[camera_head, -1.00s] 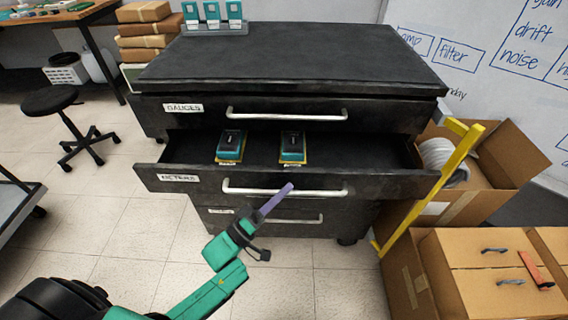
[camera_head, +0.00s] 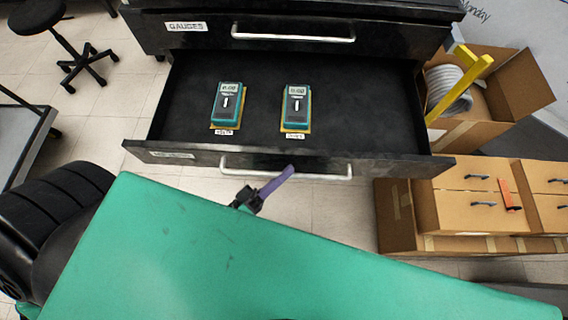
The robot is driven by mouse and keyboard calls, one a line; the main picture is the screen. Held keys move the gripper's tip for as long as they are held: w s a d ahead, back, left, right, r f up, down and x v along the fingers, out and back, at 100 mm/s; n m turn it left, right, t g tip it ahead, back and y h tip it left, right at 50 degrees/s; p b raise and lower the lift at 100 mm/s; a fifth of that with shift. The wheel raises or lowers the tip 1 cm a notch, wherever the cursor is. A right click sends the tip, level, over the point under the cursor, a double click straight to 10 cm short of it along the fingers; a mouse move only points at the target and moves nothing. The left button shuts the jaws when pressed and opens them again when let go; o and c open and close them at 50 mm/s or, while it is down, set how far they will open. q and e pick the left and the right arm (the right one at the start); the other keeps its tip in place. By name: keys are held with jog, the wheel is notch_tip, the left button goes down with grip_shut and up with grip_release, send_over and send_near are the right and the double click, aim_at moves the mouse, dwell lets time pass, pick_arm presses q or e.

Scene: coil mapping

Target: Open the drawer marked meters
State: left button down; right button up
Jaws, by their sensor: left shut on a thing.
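The black drawer marked meters (camera_head: 400,167) is pulled out well beyond the cabinet front. Its label is small and seen at a steep angle. Two teal meters, one at left (camera_head: 228,104) and one at right (camera_head: 296,106), lie face up inside, apart from each other. My left gripper (camera_head: 275,182) is shut on the drawer's silver bar handle (camera_head: 325,176), near the handle's middle. Its purple finger shows at the bar, and the exact contact is partly hidden. My right gripper is not in view.
The gauges drawer (camera_head: 195,36) above is shut. At the right stand a cardboard box (camera_head: 515,100) with a pale coil (camera_head: 450,88), a yellow bar (camera_head: 462,84) and more boxes (camera_head: 475,210). A black stool (camera_head: 38,16) is at the upper left. A large green part of mine hides the foreground.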

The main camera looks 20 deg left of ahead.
pick_arm(q)
jog(key=c, duration=1.1)
grip_release()
jog(key=b+v, duration=0.4)
jog(key=v, duration=1)
jog(key=shift+s+a+f, duration=0.15)
jog(key=shift+s+f, duration=0.05)
jog(key=shift+w+f, duration=0.1)
